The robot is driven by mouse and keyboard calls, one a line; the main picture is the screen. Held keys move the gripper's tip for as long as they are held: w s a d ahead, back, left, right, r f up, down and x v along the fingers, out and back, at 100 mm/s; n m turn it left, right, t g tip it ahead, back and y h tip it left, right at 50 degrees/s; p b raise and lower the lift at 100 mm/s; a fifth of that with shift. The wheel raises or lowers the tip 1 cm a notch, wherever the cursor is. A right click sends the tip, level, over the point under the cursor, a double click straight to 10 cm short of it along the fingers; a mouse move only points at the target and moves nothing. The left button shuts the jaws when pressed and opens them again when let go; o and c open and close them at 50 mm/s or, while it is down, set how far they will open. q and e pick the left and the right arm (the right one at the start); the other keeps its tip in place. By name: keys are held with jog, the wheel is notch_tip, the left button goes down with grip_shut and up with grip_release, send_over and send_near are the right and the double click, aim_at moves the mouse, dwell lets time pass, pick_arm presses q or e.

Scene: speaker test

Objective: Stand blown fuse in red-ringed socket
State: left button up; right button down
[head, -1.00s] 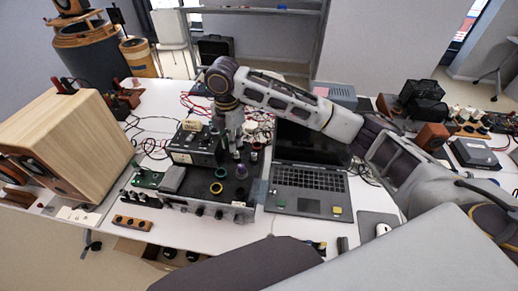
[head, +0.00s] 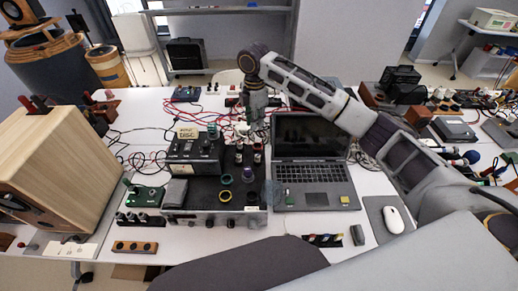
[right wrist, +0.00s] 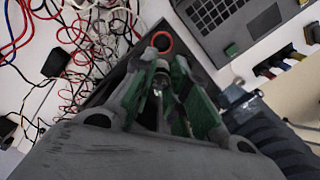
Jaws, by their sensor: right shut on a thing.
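My right gripper (head: 249,132) is above the back of the black-topped device (head: 208,190). In the right wrist view, its green-padded fingers (right wrist: 160,95) are shut on a glass fuse with a metal cap (right wrist: 161,76). The red-ringed socket (right wrist: 163,41) shows just beyond the fuse's end, on the dark top. The fuse appears apart from the ring, though the gap is hard to judge. In the head view I cannot make out the held fuse or the red ring. My left gripper is not in view.
A laptop (head: 312,185) stands close on the right, a wooden speaker (head: 50,170) on the left. Red cables (head: 205,112) tangle behind.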

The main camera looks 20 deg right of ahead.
jog(key=shift+w+d+f, duration=0.1)
jog(key=shift+d+f, duration=0.1)
jog(key=shift+d, duration=0.15)
jog(key=shift+m, duration=0.3)
jog(key=shift+d, duration=0.1)
jog(key=shift+f, duration=0.1)
jog(key=shift+f, duration=2.35)
jog(key=shift+f, duration=0.15)
jog(key=shift+f+p, duration=0.3)
jog(key=shift+f, duration=2.1)
jog(key=shift+f, duration=0.3)
jog(key=c, duration=1.4)
grip_release()
